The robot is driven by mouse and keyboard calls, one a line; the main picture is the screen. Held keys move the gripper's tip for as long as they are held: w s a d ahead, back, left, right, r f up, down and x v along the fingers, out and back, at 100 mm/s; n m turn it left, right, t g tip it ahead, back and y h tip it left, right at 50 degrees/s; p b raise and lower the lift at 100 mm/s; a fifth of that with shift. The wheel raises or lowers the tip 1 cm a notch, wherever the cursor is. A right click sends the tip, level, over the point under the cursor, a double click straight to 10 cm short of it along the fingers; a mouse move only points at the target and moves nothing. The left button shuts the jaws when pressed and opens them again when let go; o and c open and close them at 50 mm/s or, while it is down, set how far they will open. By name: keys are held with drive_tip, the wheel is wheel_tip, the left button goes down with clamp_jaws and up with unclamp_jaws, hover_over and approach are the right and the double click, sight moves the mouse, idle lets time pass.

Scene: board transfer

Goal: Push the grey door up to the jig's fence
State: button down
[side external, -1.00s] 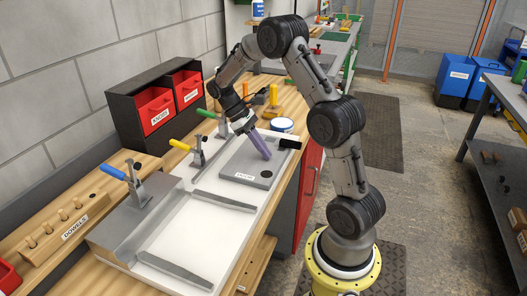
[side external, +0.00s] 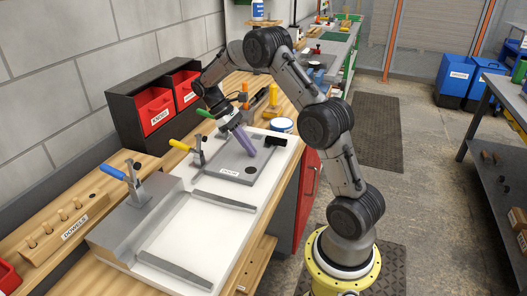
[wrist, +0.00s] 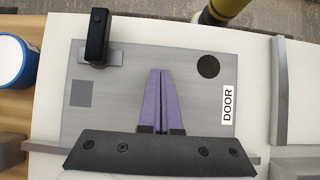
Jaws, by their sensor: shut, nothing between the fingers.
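The grey door (side external: 225,160) is a flat plate lying on the white jig board, with a DOOR label, a dark round spot and a black handle (side external: 275,141). The wrist view shows the door (wrist: 130,75) filling the middle, its label near its right edge. My gripper (side external: 251,153) is shut, with purple fingers slanting down over the door. In the wrist view the closed fingers (wrist: 160,71) lie over the door's middle; I cannot tell whether the tips touch it. A grey rail (side external: 223,202) of the jig stands just beyond the label end. Which part is the fence is unclear.
Toggle clamps with blue (side external: 112,172), yellow (side external: 180,146) and green (side external: 205,114) handles line the wall side. A second rail (side external: 175,270) lies at the near end, with bare white board between the rails. A blue-and-white tub (side external: 281,125) stands behind the door.

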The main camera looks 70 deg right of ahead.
drive_tip(key=shift+w+a+f, duration=0.15)
drive_tip(key=shift+w+f, duration=0.05)
drive_tip(key=shift+f, duration=0.15)
